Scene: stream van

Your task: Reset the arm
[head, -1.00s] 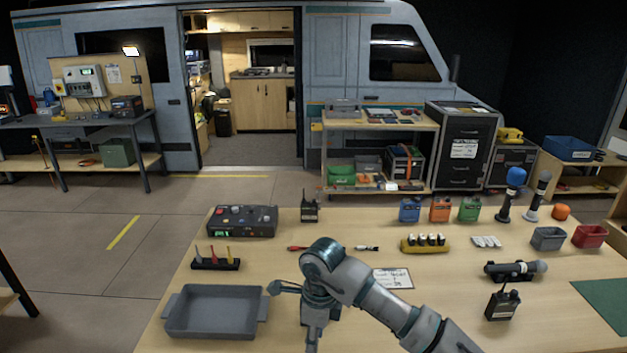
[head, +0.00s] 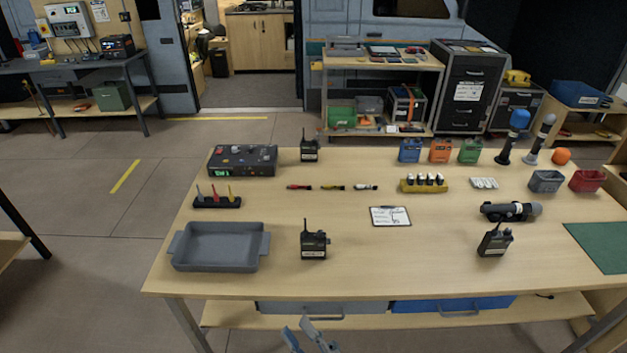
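My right gripper (head: 300,332) shows at the bottom edge of the head view, low in front of the table (head: 440,260). Only its light blue-grey finger parts show. The fingertips stand apart with nothing between them, so it looks open and empty. The rest of that arm is cut off by the frame. My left gripper is not in view.
A grey tray (head: 218,247) sits at the table's front left. Black radios (head: 314,244) (head: 495,240) stand near the front. A clipboard (head: 390,216) lies mid-table, with bare wood around it. Grey and blue drawers (head: 322,308) (head: 453,305) are below the tabletop.

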